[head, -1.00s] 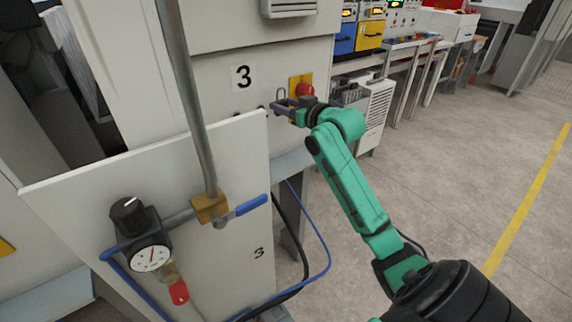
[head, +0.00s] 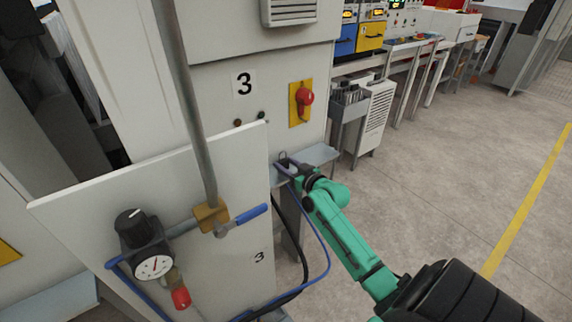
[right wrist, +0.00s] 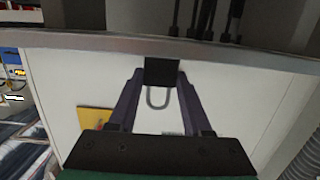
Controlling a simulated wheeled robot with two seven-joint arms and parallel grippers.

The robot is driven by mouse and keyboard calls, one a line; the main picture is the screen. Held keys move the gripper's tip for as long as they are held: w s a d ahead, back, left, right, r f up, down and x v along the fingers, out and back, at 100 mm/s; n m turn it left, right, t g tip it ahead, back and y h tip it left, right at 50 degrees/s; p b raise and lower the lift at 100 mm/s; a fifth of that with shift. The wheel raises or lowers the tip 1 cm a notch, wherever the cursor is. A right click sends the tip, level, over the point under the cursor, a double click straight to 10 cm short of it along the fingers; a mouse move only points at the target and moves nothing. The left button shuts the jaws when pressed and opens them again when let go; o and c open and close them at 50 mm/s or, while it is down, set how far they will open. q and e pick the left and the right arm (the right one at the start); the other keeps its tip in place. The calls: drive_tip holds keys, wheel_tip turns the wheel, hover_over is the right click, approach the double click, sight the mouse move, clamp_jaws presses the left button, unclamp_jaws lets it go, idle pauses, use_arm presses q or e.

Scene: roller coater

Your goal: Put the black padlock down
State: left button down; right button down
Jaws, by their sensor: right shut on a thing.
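My right gripper (head: 285,164) is at the small grey shelf (head: 318,154) on the side of the white machine. In the right wrist view its two fingers (right wrist: 160,80) are shut on the black padlock (right wrist: 161,71), gripping the dark body from both sides. The padlock's grey U-shaped shackle (right wrist: 158,98) sticks out between the fingers. In the head view the padlock is small, and its shackle shows just above the fingertips. The padlock is right at the shelf's edge; I cannot tell whether it touches the shelf. My left gripper is out of view.
A red rotary switch on a yellow plate (head: 294,117) is above the shelf. A white panel with a gauge (head: 153,266), a grey pipe (head: 188,100) and blue hoses stands at left. Blue and black cables hang below the shelf. The floor (head: 440,170) at right is clear.

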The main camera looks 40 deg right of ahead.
drive_tip(key=c, duration=0.8)
unclamp_jaws()
drive_tip(key=shift+f, duration=0.2)
drive_tip(key=o, duration=0.5)
drive_tip(key=shift+c, duration=0.2)
